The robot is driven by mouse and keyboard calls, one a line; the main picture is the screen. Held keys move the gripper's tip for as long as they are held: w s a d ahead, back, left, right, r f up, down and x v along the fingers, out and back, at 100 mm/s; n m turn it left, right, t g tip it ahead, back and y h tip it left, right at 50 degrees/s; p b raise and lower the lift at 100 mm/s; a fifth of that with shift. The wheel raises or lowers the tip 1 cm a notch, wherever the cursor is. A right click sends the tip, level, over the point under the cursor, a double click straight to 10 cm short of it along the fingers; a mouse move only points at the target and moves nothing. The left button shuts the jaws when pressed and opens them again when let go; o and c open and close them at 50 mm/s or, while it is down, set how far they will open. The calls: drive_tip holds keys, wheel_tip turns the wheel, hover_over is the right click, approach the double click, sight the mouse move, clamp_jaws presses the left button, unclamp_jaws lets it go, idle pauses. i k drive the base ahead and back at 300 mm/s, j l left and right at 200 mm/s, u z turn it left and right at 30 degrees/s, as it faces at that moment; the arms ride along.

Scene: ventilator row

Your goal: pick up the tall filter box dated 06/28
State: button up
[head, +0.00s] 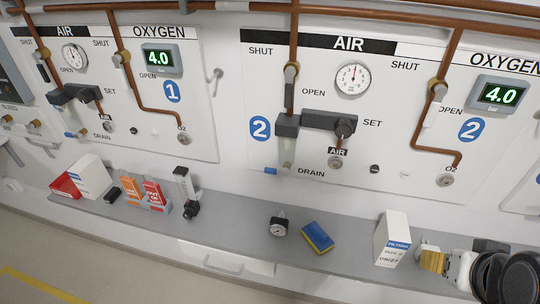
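A tall white filter box (391,239) with a blue band stands upright on the grey ledge (345,258), right of centre in the head view. Another white box (90,177) stands at the far left of the ledge, with no readable date. My gripper (488,274) shows as dark and pale parts at the lower right, to the right of the tall box and apart from it. Its fingers cannot be made out, so whether it is open or shut is unclear.
A yellow ribbed piece (432,260) lies just right of the tall box. A blue and yellow sponge (318,237) and a small gauge (279,226) lie to its left. Orange and red packs (153,193) and a flowmeter (187,194) stand further left. Wall panels rise behind.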

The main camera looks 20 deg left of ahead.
sight(89, 174)
drive_tip(key=u, duration=2.3)
